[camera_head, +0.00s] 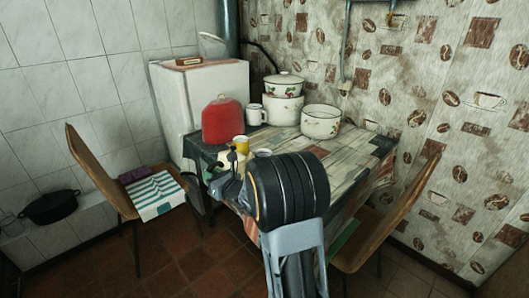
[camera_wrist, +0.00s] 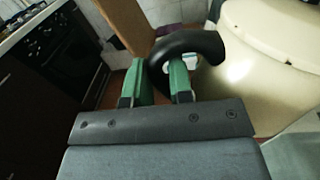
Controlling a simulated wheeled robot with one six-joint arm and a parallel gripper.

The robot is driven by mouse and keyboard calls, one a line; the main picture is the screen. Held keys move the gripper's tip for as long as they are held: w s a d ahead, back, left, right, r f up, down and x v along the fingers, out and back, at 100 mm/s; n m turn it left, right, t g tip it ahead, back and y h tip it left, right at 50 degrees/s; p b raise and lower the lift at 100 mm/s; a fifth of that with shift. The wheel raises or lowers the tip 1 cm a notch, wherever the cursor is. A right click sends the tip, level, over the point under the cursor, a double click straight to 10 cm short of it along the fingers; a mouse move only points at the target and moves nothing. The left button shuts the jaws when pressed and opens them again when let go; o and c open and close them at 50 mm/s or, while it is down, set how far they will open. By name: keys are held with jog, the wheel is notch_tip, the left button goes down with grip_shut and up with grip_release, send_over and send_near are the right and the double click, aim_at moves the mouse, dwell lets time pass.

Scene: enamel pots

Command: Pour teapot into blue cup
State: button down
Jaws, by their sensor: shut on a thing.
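The teapot (camera_wrist: 270,65) is a large cream body at the right of the wrist view. It has a curved black handle (camera_wrist: 187,42). My gripper (camera_wrist: 167,78), with green fingers, is shut on that handle. In the head view a small cream part of the teapot (camera_head: 226,160) shows at the table's near left corner, beside my dark wrist, which hides much of it. The teapot's spout is not clear in either view. I cannot make out a blue cup; my arm covers part of the table.
On the table (camera_head: 345,160) stand a yellow cup (camera_head: 241,144), a red rounded thing (camera_head: 221,121), a white mug (camera_head: 255,115), a lidded pot (camera_head: 284,84) and an open pot (camera_head: 320,122). Chairs stand left (camera_head: 100,180) and right (camera_head: 395,220). The table's right part is clear.

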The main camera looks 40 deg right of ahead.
aim_at(214, 166)
jog(key=shift+w+d+r+m+p, duration=0.1)
jog(key=shift+d+r+m+p, duration=0.4)
jog(key=shift+r+p, duration=0.6)
jog(key=shift+w+d+r+p, duration=0.1)
jog(key=shift+d+r+p, duration=0.2)
jog(key=shift+p, duration=0.55)
jog(key=shift+w+d+r+m+p, duration=0.2)
jog(key=shift+d+r+m+p, duration=0.55)
jog(key=shift+p, duration=0.8)
jog(key=shift+w+d+r+m+p, duration=0.15)
jog(key=shift+d+r+m+p, duration=0.6)
jog(key=shift+p, duration=0.75)
jog(key=shift+r, duration=0.15)
jog(key=shift+f+b, duration=0.3)
jog(key=shift+b, duration=0.1)
jog(key=s+a+f+n+b, duration=0.1)
jog(key=a+f+n+b, duration=0.5)
jog(key=b, duration=1)
notch_tip(214, 166, down, 3)
jog(key=shift+s+a+r+n+b, duration=0.1)
jog(key=shift+s+a+n+b, duration=0.1)
jog(key=shift+a+n+b, duration=0.15)
